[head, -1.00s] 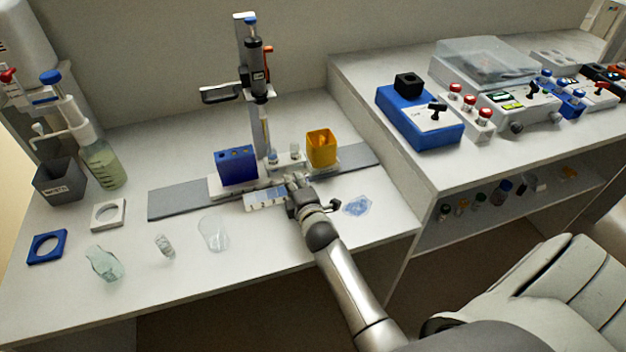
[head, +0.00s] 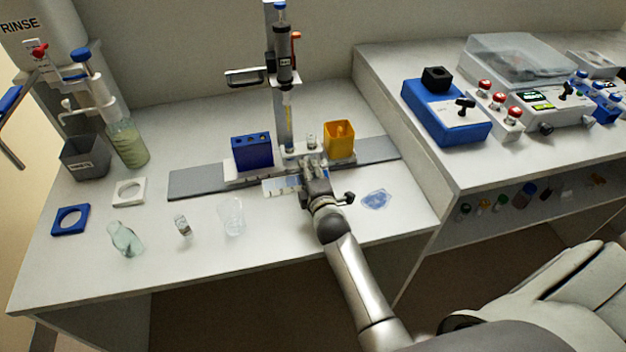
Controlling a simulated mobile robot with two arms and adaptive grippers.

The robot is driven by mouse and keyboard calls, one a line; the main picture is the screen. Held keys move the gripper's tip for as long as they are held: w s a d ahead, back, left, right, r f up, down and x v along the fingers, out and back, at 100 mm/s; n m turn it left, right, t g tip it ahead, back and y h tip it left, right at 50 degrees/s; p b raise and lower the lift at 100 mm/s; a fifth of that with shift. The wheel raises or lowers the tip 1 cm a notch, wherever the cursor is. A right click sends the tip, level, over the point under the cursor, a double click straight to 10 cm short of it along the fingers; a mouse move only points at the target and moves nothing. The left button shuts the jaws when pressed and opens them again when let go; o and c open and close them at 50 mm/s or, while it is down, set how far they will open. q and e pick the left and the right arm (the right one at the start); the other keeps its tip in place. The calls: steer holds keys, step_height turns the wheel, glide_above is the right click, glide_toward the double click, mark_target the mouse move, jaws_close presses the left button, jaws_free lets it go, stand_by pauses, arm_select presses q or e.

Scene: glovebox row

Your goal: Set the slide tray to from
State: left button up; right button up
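The slide tray is a white plate (head: 233,175) on a long grey rail (head: 200,184). It carries a blue rack (head: 252,150) on its left part and a yellow-orange cup (head: 340,139) on its right part. Small clear vials (head: 311,142) stand between them, by the upright dispenser column (head: 284,120). A pale marked strip (head: 276,187) lies at the front; its marks are too small to read now. My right gripper (head: 308,168) is at the front middle of the tray, over the strip's right end. Its fingers hide the contact. My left gripper is not in view.
Blue (head: 70,219) and white (head: 129,191) square holders lie left. A blue clear patch (head: 376,199) lies right of my wrist. A raised bench (head: 450,165) bounds the right.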

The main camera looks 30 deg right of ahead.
steer(key=v, duration=1.1)
steer(key=shift+s+a, duration=0.1)
steer(key=shift+s, duration=0.3)
